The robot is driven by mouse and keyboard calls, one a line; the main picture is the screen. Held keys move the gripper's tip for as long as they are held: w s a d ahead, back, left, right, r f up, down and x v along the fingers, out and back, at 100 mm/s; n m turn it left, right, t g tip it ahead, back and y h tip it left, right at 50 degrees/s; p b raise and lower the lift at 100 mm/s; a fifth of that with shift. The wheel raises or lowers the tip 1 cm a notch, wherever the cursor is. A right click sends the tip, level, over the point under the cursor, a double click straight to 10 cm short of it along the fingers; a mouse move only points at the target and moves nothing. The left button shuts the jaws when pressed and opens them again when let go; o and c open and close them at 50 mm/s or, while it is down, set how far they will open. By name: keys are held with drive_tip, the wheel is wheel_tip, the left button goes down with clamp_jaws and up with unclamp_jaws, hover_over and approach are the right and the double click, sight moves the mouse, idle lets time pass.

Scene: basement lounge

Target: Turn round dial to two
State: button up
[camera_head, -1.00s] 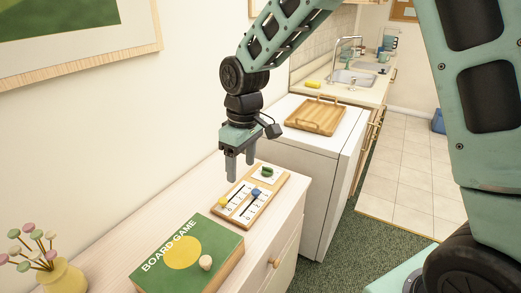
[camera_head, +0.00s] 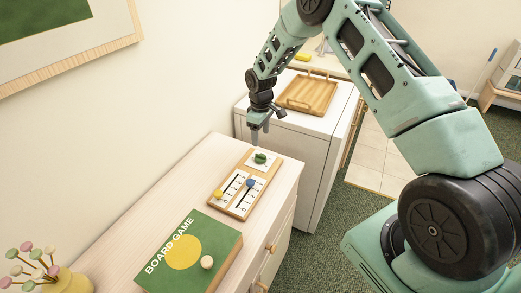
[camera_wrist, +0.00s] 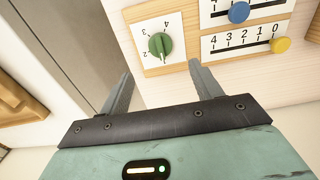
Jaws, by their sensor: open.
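A wooden board (camera_head: 234,211) with controls lies on the pale cabinet. Its green round dial (camera_head: 260,158) sits on a white panel at the far end. The dial also shows in the wrist view (camera_wrist: 160,45), with numbers around it; its ridge runs roughly up and down there, and I cannot surely tell which number it points to. My gripper (camera_head: 260,138) is open and empty above the far end of the board, close to the dial. In the wrist view the gripper's two fingers (camera_wrist: 161,76) are spread, with the dial beyond the gap between them, apart from both.
A blue slider (camera_head: 250,183) and a yellow slider (camera_head: 219,194) sit on the same board. A white appliance (camera_head: 290,150) with a wooden tray (camera_head: 309,94) stands behind. The wall is at left.

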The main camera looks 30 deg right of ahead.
sight(261, 155)
wheel_tip(261, 155, down, 10)
drive_tip(key=p, duration=0.2)
drive_tip(key=shift+r+p, duration=0.15)
drive_tip(key=shift+p, duration=0.25)
drive_tip(key=c, duration=1)
